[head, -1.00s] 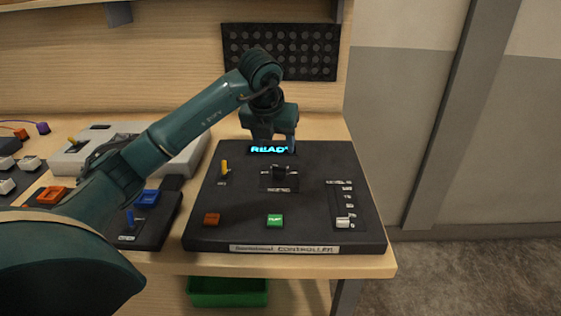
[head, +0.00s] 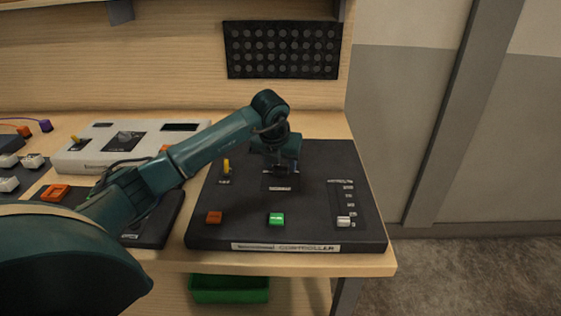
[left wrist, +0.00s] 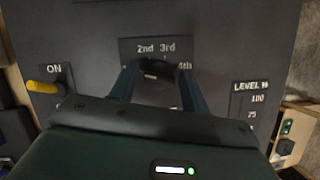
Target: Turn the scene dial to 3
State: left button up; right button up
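The black controller console (head: 300,220) lies on the wooden table. Its scene dial (left wrist: 158,72) shows in the left wrist view, dark, with "2nd", "3rd" and "4th" printed around it. My left gripper (head: 281,170) is down over the dial from above and hides most of it in the head view. In the left wrist view, the two fingers of the left gripper (left wrist: 160,88) stand apart, one on each side of the dial. I cannot tell whether they touch it. The dial's exact pointing is too dark to read. My right gripper is not in view.
A white level slider (head: 344,221) is at the right. A grey console (head: 100,155) sits further left.

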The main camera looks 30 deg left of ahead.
pick_arm(q)
jog(key=c, duration=0.7)
jog(key=shift+c, duration=0.2)
